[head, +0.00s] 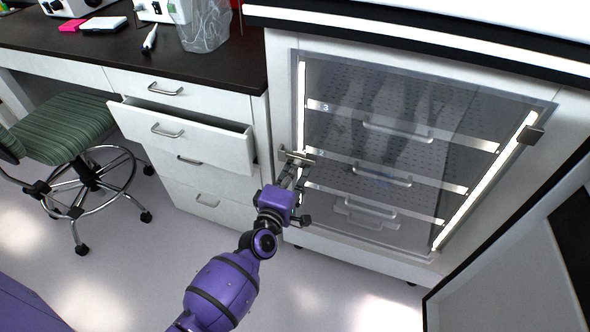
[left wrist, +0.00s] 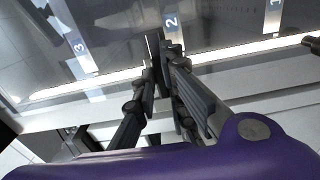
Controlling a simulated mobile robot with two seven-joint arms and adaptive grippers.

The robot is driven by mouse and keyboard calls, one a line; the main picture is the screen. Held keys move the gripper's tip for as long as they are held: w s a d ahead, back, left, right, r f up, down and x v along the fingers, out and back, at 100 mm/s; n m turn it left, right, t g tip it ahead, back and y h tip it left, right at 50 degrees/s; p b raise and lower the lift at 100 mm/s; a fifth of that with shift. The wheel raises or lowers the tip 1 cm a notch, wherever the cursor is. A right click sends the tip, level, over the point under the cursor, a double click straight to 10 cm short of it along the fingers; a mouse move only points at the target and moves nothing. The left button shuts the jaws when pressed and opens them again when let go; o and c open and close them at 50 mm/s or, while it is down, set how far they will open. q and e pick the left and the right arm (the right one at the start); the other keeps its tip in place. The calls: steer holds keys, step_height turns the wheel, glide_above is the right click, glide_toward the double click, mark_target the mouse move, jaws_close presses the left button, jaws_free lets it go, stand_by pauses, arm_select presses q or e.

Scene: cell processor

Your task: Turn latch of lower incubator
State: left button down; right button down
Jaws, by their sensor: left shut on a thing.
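The lower incubator (head: 400,95) has a clear door with lit strips down both sides and shelves behind it. Its latch (head: 296,157) is a small grey bar at the door's left edge, about halfway down. My left gripper (head: 293,168) reaches up to this edge and is shut on the latch. In the left wrist view, the fingers (left wrist: 160,65) close together on the thin latch piece (left wrist: 153,46) in front of the glass. The fingers hide part of the latch, so its exact angle is hard to tell. My right gripper is out of view.
A partly open drawer (head: 185,128) juts out left of the incubator, close to my left gripper. A green stool (head: 62,128) stands further left. The floor in front is clear.

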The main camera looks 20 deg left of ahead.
arm_select(q)
steer(key=c, duration=1.8)
jaws_free()
steer(key=shift+s, duration=0.1)
steer(key=s, duration=1.1)
steer(key=shift+s+a, duration=0.25)
steer(key=shift+s, duration=0.15)
